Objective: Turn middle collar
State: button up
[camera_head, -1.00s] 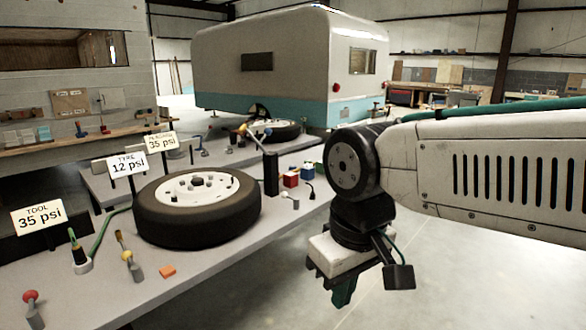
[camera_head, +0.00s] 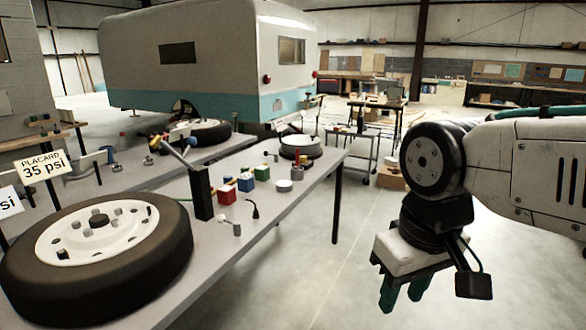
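I cannot make out with certainty which part is the middle collar; fittings on the bench are small in this view. A black upright post (camera_head: 202,193) with a blue-and-yellow lever-like top stands on the grey bench (camera_head: 262,238), behind the tyre (camera_head: 150,275) with its white wheel. My gripper (camera_head: 404,292) hangs over open floor to the right of the bench, touching nothing. Its two green fingers point down with a gap between them and nothing in it.
A camper (camera_head: 215,55) and a trolley (camera_head: 362,150) stand beyond.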

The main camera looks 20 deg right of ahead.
aim_at(227, 178)
jog(key=z, duration=0.65)
jog(key=i, duration=0.7)
jog(key=z, duration=0.45)
jog(key=i, duration=1.75)
jog(key=u, duration=1.55)
jog(key=i, duration=0.6)
jog(key=u, duration=0.6)
